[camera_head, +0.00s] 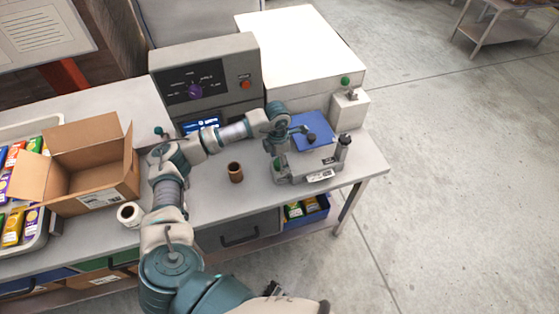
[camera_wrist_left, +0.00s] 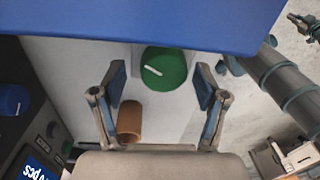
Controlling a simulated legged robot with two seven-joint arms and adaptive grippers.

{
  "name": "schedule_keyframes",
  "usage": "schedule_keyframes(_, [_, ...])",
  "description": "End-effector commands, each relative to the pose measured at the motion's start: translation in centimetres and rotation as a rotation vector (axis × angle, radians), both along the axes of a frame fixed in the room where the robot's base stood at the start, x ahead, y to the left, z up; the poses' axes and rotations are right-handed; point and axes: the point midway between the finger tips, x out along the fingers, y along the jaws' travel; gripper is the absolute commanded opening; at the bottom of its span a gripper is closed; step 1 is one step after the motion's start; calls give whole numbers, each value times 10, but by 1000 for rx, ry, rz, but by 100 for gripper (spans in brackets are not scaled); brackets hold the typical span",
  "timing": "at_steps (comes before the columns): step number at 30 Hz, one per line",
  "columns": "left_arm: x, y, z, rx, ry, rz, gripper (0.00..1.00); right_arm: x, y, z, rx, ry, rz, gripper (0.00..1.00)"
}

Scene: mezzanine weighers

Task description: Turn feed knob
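A green round knob with a white pointer line (camera_wrist_left: 165,68) lies between the spread fingers of my left gripper (camera_wrist_left: 163,92) in the left wrist view, with a gap at each side. In the head view, my left arm reaches over the bench, and a green knob (camera_head: 278,163) shows beside the left gripper (camera_head: 284,148) at the scale (camera_head: 320,170) with its blue plate (camera_head: 313,133). A purple knob (camera_head: 195,91) sits on the grey control panel (camera_head: 240,58).
A brown cup (camera_head: 235,173) stands just left of the scale. A small box with a green top (camera_head: 347,108) stands behind it. An open cardboard box (camera_head: 105,190) and a white roll (camera_head: 129,214) are at the left. Open floor lies at the right.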

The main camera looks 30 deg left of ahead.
Motion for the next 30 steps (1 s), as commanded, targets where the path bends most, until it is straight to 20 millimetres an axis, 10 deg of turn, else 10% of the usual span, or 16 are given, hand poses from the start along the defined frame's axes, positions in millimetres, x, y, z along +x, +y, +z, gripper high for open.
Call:
schedule_keyframes(10, [0, -1, 8, -1, 0, -2, 74, -2, 0, 0, 1, 1, 1, 0])
schedule_keyframes(30, [5, 6, 117, -3, 2, -1, 74, -1, 0, 0, 0, 0, 0, 0])
